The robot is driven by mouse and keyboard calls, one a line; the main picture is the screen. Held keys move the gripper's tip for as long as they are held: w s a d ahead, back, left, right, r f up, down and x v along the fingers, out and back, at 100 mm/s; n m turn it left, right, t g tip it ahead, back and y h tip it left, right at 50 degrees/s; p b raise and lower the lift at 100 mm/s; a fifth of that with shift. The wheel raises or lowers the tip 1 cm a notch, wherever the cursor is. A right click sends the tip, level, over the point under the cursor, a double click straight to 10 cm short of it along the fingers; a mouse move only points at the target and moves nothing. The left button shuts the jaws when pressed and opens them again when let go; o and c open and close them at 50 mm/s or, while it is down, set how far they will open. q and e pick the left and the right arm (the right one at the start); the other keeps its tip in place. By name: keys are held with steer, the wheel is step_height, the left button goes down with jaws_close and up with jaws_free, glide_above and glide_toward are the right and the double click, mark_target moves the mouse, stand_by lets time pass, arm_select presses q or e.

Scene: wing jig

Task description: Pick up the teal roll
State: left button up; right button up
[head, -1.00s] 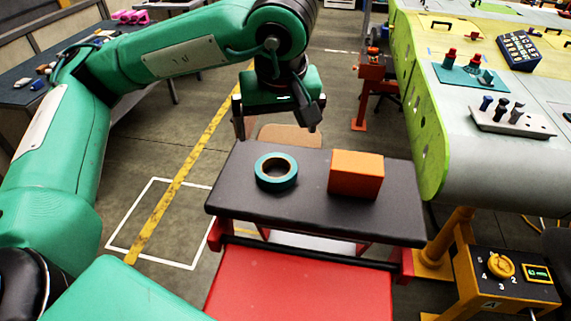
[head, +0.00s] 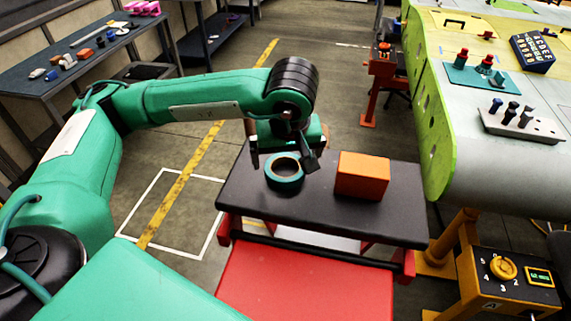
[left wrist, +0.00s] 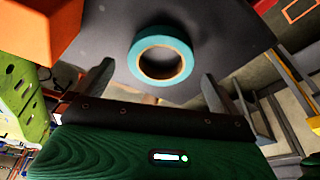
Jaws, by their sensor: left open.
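The teal roll (head: 284,184) lies flat on the dark top of a small red-framed stand (head: 325,222), on its left part. In the left wrist view the roll (left wrist: 160,36) is a ring with a tan inner edge, ahead of and between the finger lines. My left gripper (head: 283,160) is open and empty, just above the roll's far side. In the left wrist view the fingers (left wrist: 155,84) are spread wide, and I see no contact with the roll. My right gripper is not in view.
An orange box (head: 362,176) sits on the same top, right of the roll. A wing panel (head: 480,165) with tool holders stands further right. A dial box (head: 510,275) is at the lower right. A dark workbench (head: 85,60) with small items is at the back left.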

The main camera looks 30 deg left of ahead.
mark_target(284, 172)
arm_select(q)
steer(key=shift+p+x, duration=0.45)
steer(key=shift+x, duration=1.05)
steer(key=shift+s, duration=0.1)
steer(key=c, duration=1.1)
steer(key=shift+o, duration=0.2)
steer(key=shift+r, duration=0.15)
